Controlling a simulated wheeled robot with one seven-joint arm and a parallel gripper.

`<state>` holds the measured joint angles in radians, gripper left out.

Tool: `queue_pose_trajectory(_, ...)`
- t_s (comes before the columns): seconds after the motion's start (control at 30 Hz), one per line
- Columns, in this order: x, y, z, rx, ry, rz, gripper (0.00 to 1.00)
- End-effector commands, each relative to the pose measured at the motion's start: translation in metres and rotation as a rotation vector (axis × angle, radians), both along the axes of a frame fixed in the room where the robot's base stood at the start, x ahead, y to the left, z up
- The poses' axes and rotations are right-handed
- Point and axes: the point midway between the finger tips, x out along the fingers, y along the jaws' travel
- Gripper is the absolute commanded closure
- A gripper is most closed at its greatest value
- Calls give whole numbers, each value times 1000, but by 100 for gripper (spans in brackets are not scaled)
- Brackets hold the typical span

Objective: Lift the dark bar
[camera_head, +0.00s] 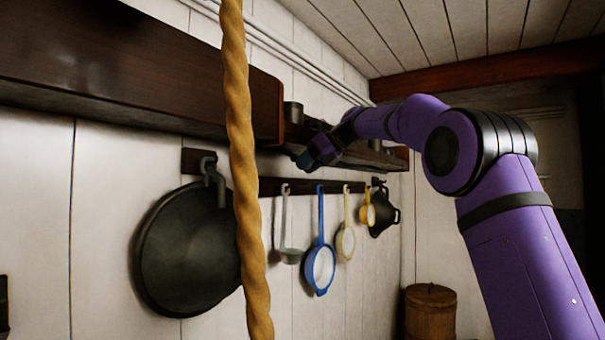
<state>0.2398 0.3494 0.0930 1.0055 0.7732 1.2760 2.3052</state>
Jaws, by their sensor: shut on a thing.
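A dark bar (385,159) runs along the front of the far wall shelf, below the dark cupboard's right end. My purple arm reaches in from the right, and my gripper (304,161) is at the near end of this bar, just above the hook rail. The gripper is shut on the dark bar; the arm's wrist and the dark fingers hide the exact point of contact. I cannot tell whether the bar is raised from its place.
A thick rope (240,150) hangs in the foreground. A wooden barrel (430,310) stands below at the right.

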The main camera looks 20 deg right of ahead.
Motion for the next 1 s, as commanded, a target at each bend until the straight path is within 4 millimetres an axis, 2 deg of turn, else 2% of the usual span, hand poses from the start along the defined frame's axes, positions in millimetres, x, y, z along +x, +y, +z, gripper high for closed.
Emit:
queue_pose_trajectory(0.03, -2, -2, 10, 1, -17, -5, 100)
queue_pose_trajectory(0.3, -6, -4, 29, 2, -24, -4, 100)
queue_pose_trajectory(0.97, -8, -3, 38, 6, -29, -2, 100)
queue_pose_trajectory(1.0, -8, -3, 38, 6, -29, -2, 58)
